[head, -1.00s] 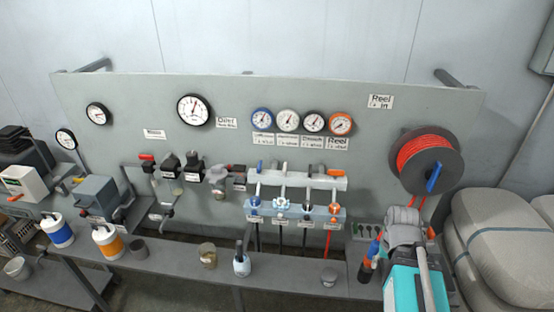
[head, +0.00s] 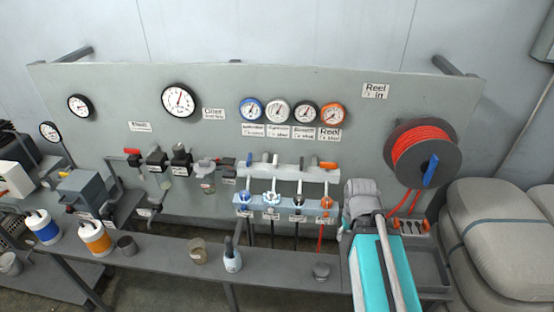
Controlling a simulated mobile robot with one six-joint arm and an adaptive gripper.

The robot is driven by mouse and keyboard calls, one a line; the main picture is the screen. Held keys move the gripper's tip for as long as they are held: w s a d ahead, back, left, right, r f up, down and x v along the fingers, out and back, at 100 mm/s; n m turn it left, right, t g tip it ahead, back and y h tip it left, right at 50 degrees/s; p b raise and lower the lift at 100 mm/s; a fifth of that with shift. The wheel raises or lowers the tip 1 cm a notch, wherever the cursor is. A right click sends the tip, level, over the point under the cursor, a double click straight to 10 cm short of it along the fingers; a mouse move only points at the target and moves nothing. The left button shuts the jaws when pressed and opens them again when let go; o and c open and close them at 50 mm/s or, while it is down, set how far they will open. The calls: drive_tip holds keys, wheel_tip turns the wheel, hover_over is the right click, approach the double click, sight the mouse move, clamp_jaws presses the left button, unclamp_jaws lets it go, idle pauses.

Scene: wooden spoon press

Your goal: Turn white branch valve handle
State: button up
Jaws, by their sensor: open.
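The white branch valve has a white round handle (head: 271,198) on the lower bar of the manifold, second from the left. A blue handle is left of it, a black one and an orange one are right of it. A small white lever (head: 275,159) stands on the upper bar above it. The white-rimmed gauge (head: 278,111) hangs higher on the panel. My gripper (head: 352,212) is at the grey end of my teal arm, right of the orange valve and apart from the white handle. Its fingers are too hidden to make out, and I see nothing held.
A hose reel (head: 424,150) with red hose is on the panel at the right. Grey sacks (head: 505,240) lie at the far right.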

drive_tip(key=o, duration=0.4)
drive_tip(key=shift+w+r, duration=0.15)
drive_tip(key=shift+o, duration=0.9)
drive_tip(key=w+a+r+n+p, duration=0.9)
drive_tip(key=w+a+r+p, duration=0.2)
drive_tip(key=w, duration=0.4)
drive_tip(key=shift+a+r+p, duration=0.15)
drive_tip(key=shift+r+p, duration=0.15)
drive_tip(key=shift+p, duration=0.2)
wheel_tip(320, 180, up, 9)
drive_tip(key=n+p, duration=0.9)
hover_over(275, 159)
drive_tip(key=shift+f, duration=0.15)
wheel_tip(275, 159, down, 14)
drive_tip(key=b, duration=1.4)
drive_tip(key=shift+r, duration=0.2)
